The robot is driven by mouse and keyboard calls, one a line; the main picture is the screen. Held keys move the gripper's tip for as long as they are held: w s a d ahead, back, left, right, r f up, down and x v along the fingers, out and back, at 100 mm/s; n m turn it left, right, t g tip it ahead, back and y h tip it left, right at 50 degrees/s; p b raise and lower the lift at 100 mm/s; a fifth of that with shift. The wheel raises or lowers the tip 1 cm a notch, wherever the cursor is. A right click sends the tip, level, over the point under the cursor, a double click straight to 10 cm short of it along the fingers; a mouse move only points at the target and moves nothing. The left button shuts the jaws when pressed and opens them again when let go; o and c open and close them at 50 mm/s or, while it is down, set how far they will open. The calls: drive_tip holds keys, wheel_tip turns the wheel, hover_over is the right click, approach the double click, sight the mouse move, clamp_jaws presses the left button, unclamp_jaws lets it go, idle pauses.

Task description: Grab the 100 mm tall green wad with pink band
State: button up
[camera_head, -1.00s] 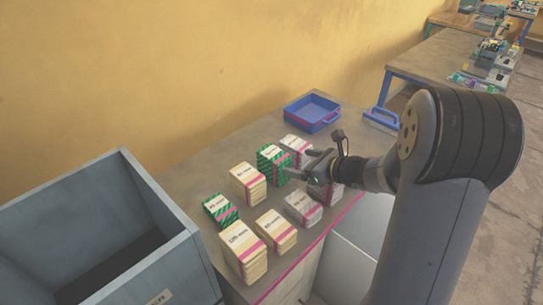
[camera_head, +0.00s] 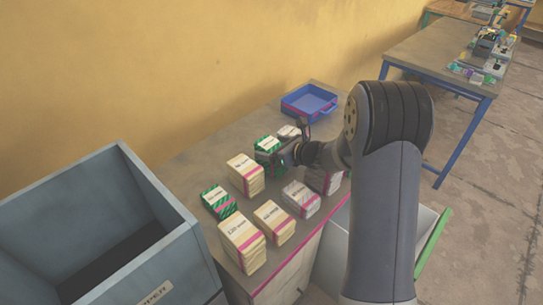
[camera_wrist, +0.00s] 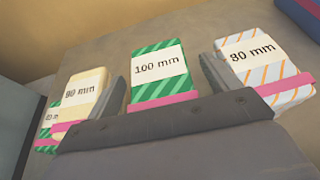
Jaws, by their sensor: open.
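The green striped wad with a pink band and a "100 mm" label (camera_wrist: 160,75) stands in the middle of the wrist view. In the head view the green wad (camera_head: 267,144) is at the back of the group, partly hidden by my gripper. My gripper (camera_wrist: 161,84) is open, with one finger to the left and one to the right of this wad in the wrist view. Its jaws look empty, and I cannot tell whether a finger touches the wad. In the head view my gripper (camera_head: 284,156) is close in front of it.
A cream wad (camera_wrist: 87,95) is left of the left finger; a white striped "80 mm" wad (camera_wrist: 262,65) is right of the right finger. Several other wads, including a shorter green one (camera_head: 218,202), stand nearer. A blue tray (camera_head: 309,101) is behind; a grey bin (camera_head: 120,215) is left.

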drive_tip(key=c, duration=1.1)
drive_tip(key=shift+r, duration=0.1)
